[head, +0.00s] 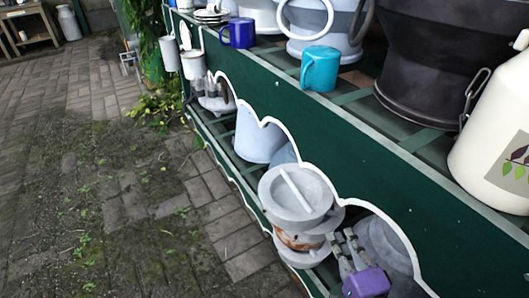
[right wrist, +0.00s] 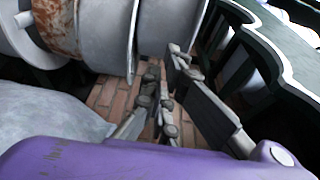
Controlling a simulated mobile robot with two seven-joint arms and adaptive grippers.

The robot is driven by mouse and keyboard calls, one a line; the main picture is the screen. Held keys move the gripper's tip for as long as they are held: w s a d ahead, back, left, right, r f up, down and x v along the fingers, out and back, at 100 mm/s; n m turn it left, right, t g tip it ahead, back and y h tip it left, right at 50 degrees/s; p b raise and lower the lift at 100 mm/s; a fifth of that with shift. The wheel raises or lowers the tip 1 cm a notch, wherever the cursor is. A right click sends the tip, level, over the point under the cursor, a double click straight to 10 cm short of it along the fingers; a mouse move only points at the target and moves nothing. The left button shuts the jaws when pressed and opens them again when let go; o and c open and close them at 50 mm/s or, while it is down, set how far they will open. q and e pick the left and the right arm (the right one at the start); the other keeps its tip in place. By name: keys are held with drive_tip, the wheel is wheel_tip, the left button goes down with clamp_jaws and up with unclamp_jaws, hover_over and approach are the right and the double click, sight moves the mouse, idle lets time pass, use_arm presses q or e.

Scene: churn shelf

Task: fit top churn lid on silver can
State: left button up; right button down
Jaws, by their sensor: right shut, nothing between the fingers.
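A round grey churn lid (head: 290,205) with a pale bar handle lies on top of a grey can with a rusty band (head: 298,241), at the lower shelf's front. I cannot tell whether it is seated. The rusty band also shows in the right wrist view (right wrist: 58,24), beside my fingers. My right gripper (head: 345,240), with its purple wrist, is just right of this can. Its fingers (right wrist: 165,78) are shut and empty. A silver can with loop handles (head: 322,28) stands on the upper shelf; I cannot tell which can the task means. My left gripper is out of view.
The green shelf front (head: 340,150) has a white scalloped edge near my right gripper. Above are a turquoise mug (head: 320,70), a blue mug (head: 238,34), a black churn (head: 430,70) and a cream can (head: 495,130). Open brick paving (head: 110,180) lies left.

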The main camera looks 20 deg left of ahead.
drive_tip(key=b+x, duration=0.1)
drive_tip(key=x, duration=0.4)
drive_tip(key=shift+w+a, duration=0.2)
drive_tip(key=shift+a, duration=0.95)
